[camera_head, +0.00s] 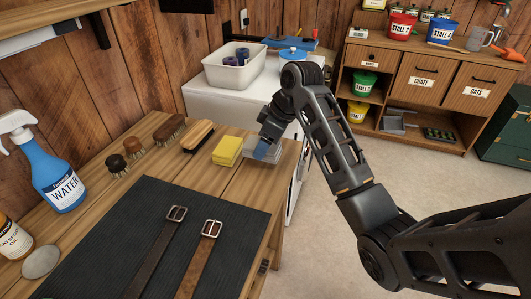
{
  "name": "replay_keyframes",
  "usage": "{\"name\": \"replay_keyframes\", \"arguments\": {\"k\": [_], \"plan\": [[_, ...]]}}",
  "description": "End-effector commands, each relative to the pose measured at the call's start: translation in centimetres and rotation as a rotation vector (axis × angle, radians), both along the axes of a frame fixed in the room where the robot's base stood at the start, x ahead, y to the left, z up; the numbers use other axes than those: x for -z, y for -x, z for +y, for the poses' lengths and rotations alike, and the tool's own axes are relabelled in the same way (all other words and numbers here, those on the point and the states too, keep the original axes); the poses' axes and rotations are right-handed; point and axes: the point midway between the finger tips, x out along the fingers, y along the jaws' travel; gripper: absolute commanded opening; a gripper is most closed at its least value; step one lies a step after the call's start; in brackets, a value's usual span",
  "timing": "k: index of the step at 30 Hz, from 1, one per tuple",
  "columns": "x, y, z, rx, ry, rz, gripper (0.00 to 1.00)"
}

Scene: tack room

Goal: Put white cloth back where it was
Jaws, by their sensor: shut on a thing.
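My gripper (266,145) points down at the right end of the wooden bench, just right of the folded yellow cloths (227,151). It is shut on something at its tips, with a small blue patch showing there. A pale grey-white, flat thing (253,157) lies around and under the tips. It looks like the white cloth, but the gripper covers much of it. I cannot tell whether it rests on the bench or is lifted slightly.
Several brushes (198,136) stand in a row left of the yellow cloths. A blue spray bottle (57,170) is at far left. A dark mat (120,235) with two leather straps fills the bench front. A white bin (235,70) stands on the white surface behind.

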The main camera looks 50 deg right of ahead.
Motion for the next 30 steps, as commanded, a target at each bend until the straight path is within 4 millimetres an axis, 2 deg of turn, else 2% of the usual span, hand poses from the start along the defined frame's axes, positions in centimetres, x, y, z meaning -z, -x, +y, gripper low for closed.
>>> {"name": "replay_keyframes", "arguments": {"k": [7, 20, 21, 28, 30], "plan": [[3.3, 0.1, 0.0, 0.001, -0.003, 0.003, 0.34], [4.0, 0.1, 0.0, 0.0, -0.002, 0.002, 0.34], [4.0, 0.1, 0.0, 0.0, -0.002, 0.002, 0.65], [4.0, 0.1, 0.0, 0.0, -0.002, 0.002, 0.87], [4.0, 0.1, 0.0, 0.0, -0.002, 0.002, 0.89]]}}
